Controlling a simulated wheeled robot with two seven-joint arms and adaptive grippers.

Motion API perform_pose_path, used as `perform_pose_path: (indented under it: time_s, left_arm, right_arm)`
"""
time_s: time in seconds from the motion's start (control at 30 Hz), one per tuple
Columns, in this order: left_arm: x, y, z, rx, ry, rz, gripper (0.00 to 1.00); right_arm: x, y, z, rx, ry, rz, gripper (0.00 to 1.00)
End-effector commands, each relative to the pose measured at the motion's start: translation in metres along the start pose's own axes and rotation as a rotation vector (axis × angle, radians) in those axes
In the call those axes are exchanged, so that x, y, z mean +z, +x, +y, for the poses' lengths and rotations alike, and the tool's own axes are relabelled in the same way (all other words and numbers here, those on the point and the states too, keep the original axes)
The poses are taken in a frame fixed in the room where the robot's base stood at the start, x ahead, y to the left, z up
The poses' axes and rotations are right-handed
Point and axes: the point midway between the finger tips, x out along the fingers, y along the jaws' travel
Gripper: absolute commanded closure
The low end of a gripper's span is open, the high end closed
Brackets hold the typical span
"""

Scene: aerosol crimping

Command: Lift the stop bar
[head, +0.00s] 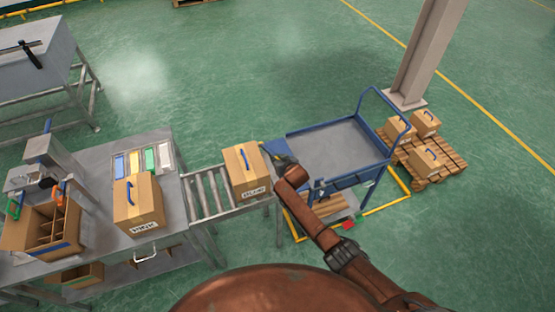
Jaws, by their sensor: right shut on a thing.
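A blue piece (275,148), which looks like the stop bar, shows at the right end of the roller conveyor (208,192). My right gripper (284,161) is at this end, shut on the bar; its fingers are small and partly hidden by my arm, so the exact grip is hard to see. A closed carton (245,170) with a blue handle and a printed label stands on the rollers just left of the gripper. My left gripper is not in view.
A blue cart (330,147) with an empty grey deck stands right of the conveyor. Left is a workbench (175,237) with another carton (138,205), colored trays (143,160) and a divided box (47,226). A pallet (440,160) with cartons and a pillar (428,50) stand farther right.

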Motion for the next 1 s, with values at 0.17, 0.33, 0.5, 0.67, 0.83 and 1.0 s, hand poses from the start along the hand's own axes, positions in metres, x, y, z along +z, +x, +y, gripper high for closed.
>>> perform_pose_path:
  time_s: [0.17,0.33,0.5,0.67,0.83,1.0]
  left_arm:
    - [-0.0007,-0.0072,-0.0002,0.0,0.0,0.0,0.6]
    - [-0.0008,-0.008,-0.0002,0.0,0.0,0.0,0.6]
    - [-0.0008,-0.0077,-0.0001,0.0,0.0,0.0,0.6]
    - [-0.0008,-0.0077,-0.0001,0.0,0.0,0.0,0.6]
    - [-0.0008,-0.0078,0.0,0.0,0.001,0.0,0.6]
    - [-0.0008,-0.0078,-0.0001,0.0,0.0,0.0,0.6]
  right_arm:
    - [-0.0084,-0.0002,-0.001,-0.001,-0.001,-0.018,1.0]
    - [-0.009,0.0005,-0.0011,-0.002,0.0,-0.024,1.0]
    - [-0.009,0.0006,-0.0011,-0.002,0.0,-0.024,1.0]
    - [-0.0092,0.0005,-0.0012,-0.002,0.0,-0.023,0.85]
    - [-0.009,0.0005,-0.0009,-0.001,0.0,-0.024,0.74]
    - [-0.0085,0.0005,-0.0005,-0.001,0.0,-0.025,0.7]
